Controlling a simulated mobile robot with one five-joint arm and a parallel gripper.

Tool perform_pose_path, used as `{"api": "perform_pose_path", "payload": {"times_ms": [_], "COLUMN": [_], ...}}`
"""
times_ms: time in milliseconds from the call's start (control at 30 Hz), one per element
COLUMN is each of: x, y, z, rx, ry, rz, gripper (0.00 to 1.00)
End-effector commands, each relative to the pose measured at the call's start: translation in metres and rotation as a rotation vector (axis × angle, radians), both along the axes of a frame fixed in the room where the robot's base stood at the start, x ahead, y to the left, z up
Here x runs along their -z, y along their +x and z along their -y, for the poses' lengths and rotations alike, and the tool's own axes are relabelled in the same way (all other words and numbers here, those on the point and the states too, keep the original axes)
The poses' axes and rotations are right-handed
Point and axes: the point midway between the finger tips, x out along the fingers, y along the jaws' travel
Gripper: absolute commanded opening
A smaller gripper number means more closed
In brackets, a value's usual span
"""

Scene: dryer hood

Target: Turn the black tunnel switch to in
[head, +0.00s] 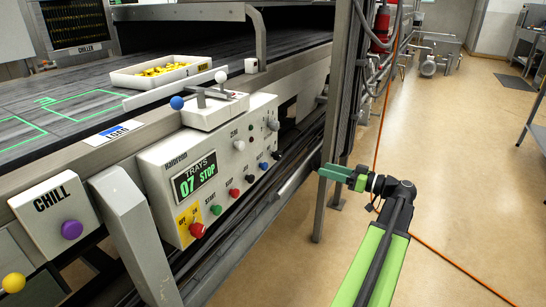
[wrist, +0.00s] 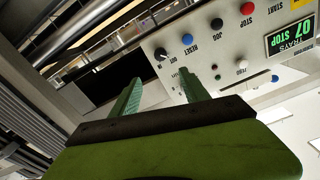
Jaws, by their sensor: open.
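The black tunnel switch (head: 276,154) is a small round knob at the right end of the lower row on the white control panel (head: 155,160). In the wrist view, which is upside down, the switch (wrist: 161,54) is at the panel's left corner, with the word OUT beside it. In the wrist view the switch appears just beyond the two green fingers (wrist: 160,77), untouched.
A blue reset knob (head: 263,166), another black knob (head: 249,178) and a red stop knob (head: 234,193) sit close beside the switch. A grey upright post (head: 336,120) with hoses stands behind my gripper. The floor (head: 450,170) at right is mostly clear.

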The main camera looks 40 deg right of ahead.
Motion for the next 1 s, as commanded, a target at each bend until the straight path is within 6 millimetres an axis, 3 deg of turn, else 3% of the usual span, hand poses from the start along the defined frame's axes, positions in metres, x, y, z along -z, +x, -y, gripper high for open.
{"api": "perform_pose_path", "payload": {"times_ms": [133,233,700,1000], "x": [0.000,0.000,0.000,0.000], "y": [0.010,0.027,0.141,0.174], "z": [-0.004,-0.010,-0.044,-0.053], "rx": [-0.005,-0.010,-0.015,-0.013], "ry": [0.000,0.000,0.001,0.001], "rz": [0.000,0.000,-0.001,-0.001], "gripper": [0.53,0.53,0.53,0.53]}}
